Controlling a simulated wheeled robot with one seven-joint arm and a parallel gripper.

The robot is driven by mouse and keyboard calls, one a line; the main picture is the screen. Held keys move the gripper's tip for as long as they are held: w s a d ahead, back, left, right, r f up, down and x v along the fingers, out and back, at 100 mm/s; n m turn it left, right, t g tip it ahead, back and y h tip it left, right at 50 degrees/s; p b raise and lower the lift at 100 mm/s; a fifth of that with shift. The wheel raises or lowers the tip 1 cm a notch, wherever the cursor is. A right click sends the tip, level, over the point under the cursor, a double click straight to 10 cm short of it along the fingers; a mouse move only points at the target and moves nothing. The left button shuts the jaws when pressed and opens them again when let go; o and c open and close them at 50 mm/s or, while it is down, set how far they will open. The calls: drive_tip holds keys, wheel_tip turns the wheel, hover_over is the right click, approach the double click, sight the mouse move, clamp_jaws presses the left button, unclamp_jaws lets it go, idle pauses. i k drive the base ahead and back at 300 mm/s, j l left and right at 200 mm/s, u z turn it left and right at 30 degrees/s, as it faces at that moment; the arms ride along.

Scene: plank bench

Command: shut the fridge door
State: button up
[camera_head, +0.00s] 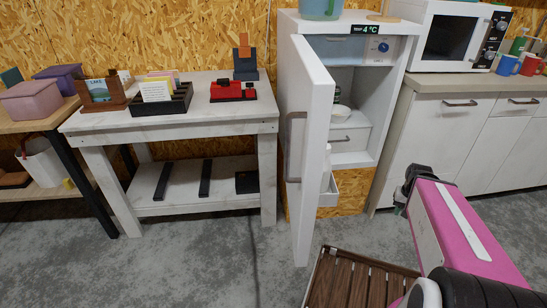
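The fridge (385,100) is a white upright cabinet at the centre right, with a small display reading 4 °C at its top. Its door (318,120) stands wide open, hinged on the left and swung out towards me. A grey handle (294,147) is on the door's left-facing outer side. Inside are a white drawer (352,132) and bowls on a shelf; a white bottle shows at the door's inner side. My pink arm reaches in from the lower right, and my dark gripper (408,188) is in front of the fridge's right side, apart from the door. Its fingers are too small to read.
A white plank bench (95,121) with a card rack and red and dark items stands left of the door. White cabinets (465,135) with a microwave (455,38) stand at right. A brown slatted surface (355,280) lies below the door. Grey floor is clear at lower left.

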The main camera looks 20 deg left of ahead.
sight(312, 88)
drive_tip(key=k+j+u, duration=0.25)
drive_tip(key=k+j, duration=0.6)
drive_tip(key=j, duration=0.15)
drive_tip(key=k+j+u, duration=0.2)
drive_tip(key=j, duration=0.2)
drive_tip(key=k+z, duration=0.1)
drive_tip(key=k, duration=0.15)
